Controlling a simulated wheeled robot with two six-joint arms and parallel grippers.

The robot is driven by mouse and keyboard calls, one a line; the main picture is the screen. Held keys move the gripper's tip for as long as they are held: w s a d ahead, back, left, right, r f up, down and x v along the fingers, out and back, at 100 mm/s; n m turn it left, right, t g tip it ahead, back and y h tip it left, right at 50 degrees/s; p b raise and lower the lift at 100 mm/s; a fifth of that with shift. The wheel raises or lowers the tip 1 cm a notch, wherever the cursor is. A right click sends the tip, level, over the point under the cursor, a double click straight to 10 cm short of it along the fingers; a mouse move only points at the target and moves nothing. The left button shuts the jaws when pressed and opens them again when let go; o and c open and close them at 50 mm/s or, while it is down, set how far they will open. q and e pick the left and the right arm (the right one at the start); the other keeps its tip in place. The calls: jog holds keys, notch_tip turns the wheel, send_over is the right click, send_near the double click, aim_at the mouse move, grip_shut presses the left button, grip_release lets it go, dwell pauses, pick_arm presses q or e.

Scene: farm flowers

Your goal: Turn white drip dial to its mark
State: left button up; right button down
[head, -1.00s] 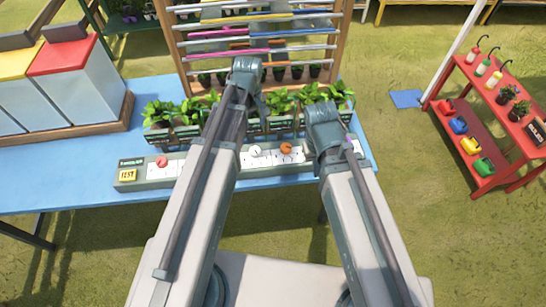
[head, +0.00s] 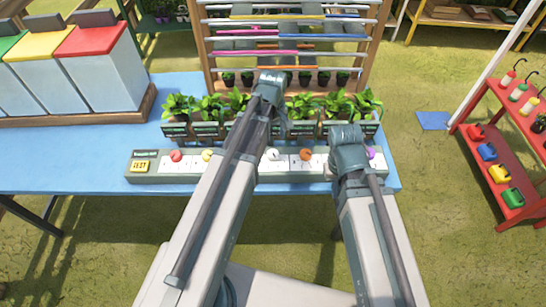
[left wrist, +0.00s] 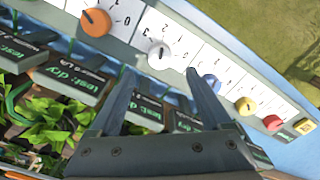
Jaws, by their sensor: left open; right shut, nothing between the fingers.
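The white dial (head: 272,154) sits on a long grey panel (head: 135,178) on the blue table, between a blue dial (left wrist: 212,83) and an orange dial (head: 306,154). In the left wrist view the white dial (left wrist: 160,56) has a dark pointer mark and printed numbers around it. My left gripper (left wrist: 160,73) is open, and its fingertips lie on either side of the white dial's lower edge in that view. Whether they touch it, I cannot tell. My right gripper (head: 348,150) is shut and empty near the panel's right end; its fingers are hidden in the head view.
Potted plants (head: 210,108) in holders stand right behind the panel, close to my left gripper. A rack with coloured rods (head: 290,52) stands behind them. Lidded bins (head: 105,75) are at the left. A red shelf (head: 490,130) stands apart at the right.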

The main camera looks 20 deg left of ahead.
aim_at(273, 153)
pick_arm(q)
notch_tip(273, 153, down, 8)
jog(key=b, duration=0.6)
jog(key=shift+r, duration=0.25)
grip_shut()
